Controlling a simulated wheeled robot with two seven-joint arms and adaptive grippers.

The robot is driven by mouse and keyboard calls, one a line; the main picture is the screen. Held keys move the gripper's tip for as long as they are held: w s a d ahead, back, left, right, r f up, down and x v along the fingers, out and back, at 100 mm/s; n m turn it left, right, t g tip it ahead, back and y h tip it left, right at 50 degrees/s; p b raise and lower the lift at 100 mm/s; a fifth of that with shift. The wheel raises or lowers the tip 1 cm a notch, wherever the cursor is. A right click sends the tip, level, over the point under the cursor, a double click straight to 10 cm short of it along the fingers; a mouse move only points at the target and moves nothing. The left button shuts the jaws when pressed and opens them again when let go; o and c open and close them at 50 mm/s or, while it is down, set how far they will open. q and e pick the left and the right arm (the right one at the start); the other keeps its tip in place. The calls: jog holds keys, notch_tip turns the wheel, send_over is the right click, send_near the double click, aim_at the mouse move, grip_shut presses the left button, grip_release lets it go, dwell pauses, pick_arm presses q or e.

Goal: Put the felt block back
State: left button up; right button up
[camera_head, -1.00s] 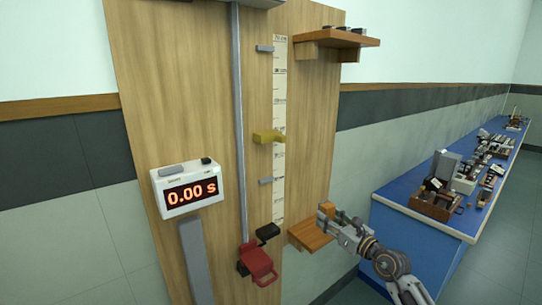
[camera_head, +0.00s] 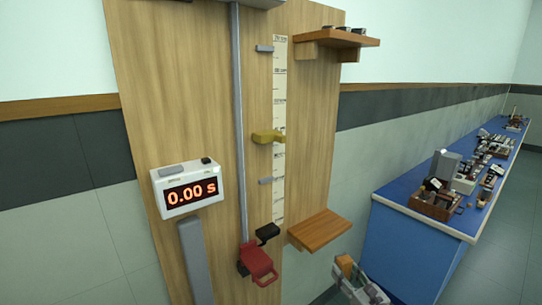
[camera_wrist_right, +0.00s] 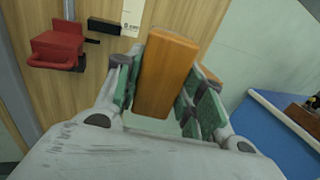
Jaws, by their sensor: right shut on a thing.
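The orange block, which I take for the felt block (camera_head: 344,263), is between the fingers of my right gripper (camera_head: 350,275), low in the head view. The gripper is shut on it and holds it clear of the small lower shelf (camera_head: 320,230), below and to the right of it in the picture. In the right wrist view the block (camera_wrist_right: 167,75) stands lengthwise between the green-padded fingers (camera_wrist_right: 160,95). The shelf's top is bare. My left gripper is not in view.
A wooden board (camera_head: 190,110) carries a rail with a red catch (camera_head: 257,262), a yellow pointer (camera_head: 268,137), a scale and a timer (camera_head: 188,190) reading 0.00 s. An upper shelf (camera_head: 340,38) holds small dark items. A blue bench (camera_head: 430,220) with apparatus stands at right.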

jog(key=s+d+f+m+h, duration=0.1)
jog(key=s+d+f+h, duration=0.1)
jog(key=s+f, duration=0.5)
jog(key=shift+s+d+f+m+t+h, duration=0.35)
jog(key=shift+s+d, duration=0.35)
jog(key=shift+s, duration=0.55)
jog(key=shift+a, duration=0.25)
jog(key=shift+w+a+f+m+h+b, duration=0.1)
jog(key=shift+a+m+h+b, duration=0.1)
jog(key=shift+a+m+h, duration=0.6)
jog(key=shift+w+a+f+m+h+b, duration=0.15)
jog(key=shift+a+m+h, duration=0.2)
jog(key=shift+a+h, duration=0.85)
jog(key=shift+a+r+y, duration=0.2)
jog(key=shift+r+y, duration=0.05)
